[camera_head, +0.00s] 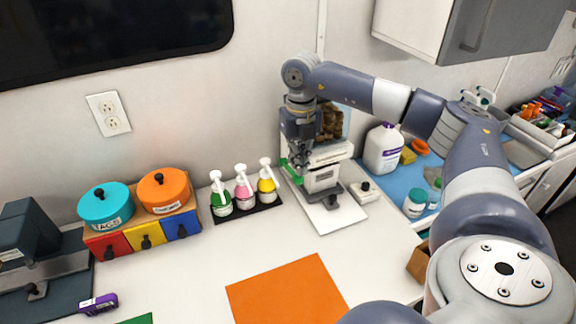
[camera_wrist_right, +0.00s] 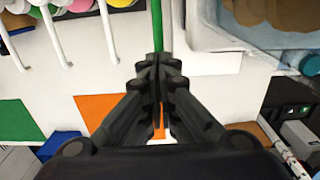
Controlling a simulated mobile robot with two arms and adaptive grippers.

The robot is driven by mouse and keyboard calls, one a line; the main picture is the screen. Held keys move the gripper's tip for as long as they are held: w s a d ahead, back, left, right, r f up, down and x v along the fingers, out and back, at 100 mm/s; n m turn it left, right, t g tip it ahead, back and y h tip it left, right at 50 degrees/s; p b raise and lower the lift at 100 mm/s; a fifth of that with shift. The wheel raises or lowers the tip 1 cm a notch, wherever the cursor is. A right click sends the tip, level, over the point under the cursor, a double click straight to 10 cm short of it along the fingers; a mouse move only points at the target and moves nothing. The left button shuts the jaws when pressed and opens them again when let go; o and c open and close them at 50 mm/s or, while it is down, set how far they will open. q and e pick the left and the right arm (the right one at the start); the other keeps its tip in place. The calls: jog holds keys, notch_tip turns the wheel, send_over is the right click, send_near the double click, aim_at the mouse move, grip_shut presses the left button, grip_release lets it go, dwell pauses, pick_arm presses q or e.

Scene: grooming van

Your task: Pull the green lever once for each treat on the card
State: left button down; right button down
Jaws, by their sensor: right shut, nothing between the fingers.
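The green lever (camera_head: 285,163) sticks out from the left side of the white dispenser (camera_head: 330,153), which has brown treats (camera_head: 331,118) behind its clear upper part. My right gripper (camera_head: 303,163) is shut and empty, pointing down close to the lever and partly hiding the dispenser. In the right wrist view the green lever (camera_wrist_right: 157,22) runs up from behind the shut fingertips (camera_wrist_right: 158,62); I cannot tell whether they touch it. I see no card with treats drawn on it. My left gripper is not in view.
Several pump bottles (camera_head: 243,189) stand left of the dispenser. Teal (camera_head: 105,204) and orange (camera_head: 164,190) lidded pots sit on coloured drawers further left. An orange sheet (camera_head: 287,289) lies at the front. A white jug (camera_head: 383,149) stands to the right. The counter's middle is clear.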

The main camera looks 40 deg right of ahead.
aim_at(298, 182)
jog(key=shift+f+b, duration=2.35)
jog(key=shift+f, duration=1.35)
jog(key=shift+r+p, duration=3)
jog(key=shift+r, duration=0.9)
jog(key=shift+f+b, duration=2.5)
jog(key=shift+f, duration=1.3)
jog(key=shift+r, duration=0.15)
notch_tip(298, 182, up, 7)
jog(key=p, duration=0.5)
jog(key=shift+r+p, duration=0.2)
jog(key=shift+p, duration=0.15)
jog(key=shift+f, duration=0.2)
